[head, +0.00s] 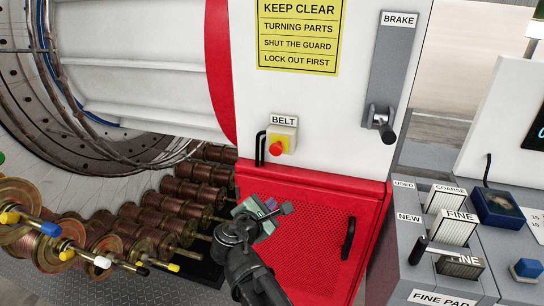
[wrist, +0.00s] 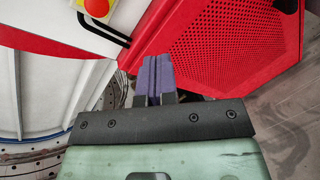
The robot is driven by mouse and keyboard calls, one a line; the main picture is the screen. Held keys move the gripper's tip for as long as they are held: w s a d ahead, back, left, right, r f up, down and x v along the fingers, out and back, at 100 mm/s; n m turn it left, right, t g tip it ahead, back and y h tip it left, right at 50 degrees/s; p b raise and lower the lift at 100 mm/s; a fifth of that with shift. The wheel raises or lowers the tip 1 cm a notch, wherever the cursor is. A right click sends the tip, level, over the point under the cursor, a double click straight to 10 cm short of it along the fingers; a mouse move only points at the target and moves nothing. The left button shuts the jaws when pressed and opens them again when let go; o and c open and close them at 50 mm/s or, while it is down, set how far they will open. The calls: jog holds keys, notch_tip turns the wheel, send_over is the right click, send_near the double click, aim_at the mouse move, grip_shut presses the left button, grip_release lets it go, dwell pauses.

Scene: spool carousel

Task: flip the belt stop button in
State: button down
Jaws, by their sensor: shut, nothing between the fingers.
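The belt stop button (head: 276,148) is a red knob on a yellow box (head: 288,134) under a BELT label, on the white machine panel. It also shows at the top left of the wrist view (wrist: 97,5), partly cut off by the frame edge. My gripper (head: 286,210) is below the button in the head view, in front of the red perforated panel, and apart from the button. In the wrist view its purple-padded fingers (wrist: 155,75) are shut together with nothing between them.
A black bent handle (head: 260,149) stands just left of the button box. A brake lever (head: 381,118) is at upper right. The red perforated door (head: 310,235) has a black handle (head: 348,239). Copper spools (head: 150,225) fill the lower left. Labelled bins (head: 445,225) stand at right.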

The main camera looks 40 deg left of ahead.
aim_at(275, 152)
jog(key=a+r+n+y, duration=0.1)
jog(key=n, duration=0.2)
jog(key=a+r+n+t+y, duration=0.1)
jog(key=n, duration=0.2)
jog(key=a+r+n+y, duration=0.1)
jog(key=a+r+n, duration=0.1)
jog(key=n, duration=0.1)
jog(key=shift+w+r+n+t, duration=0.1)
jog(key=shift+w+n+t, duration=0.05)
jog(key=shift+n+t, duration=0.25)
jog(key=x, duration=1.4)
jog(key=shift+x, duration=0.9)
jog(key=shift+r, duration=0.15)
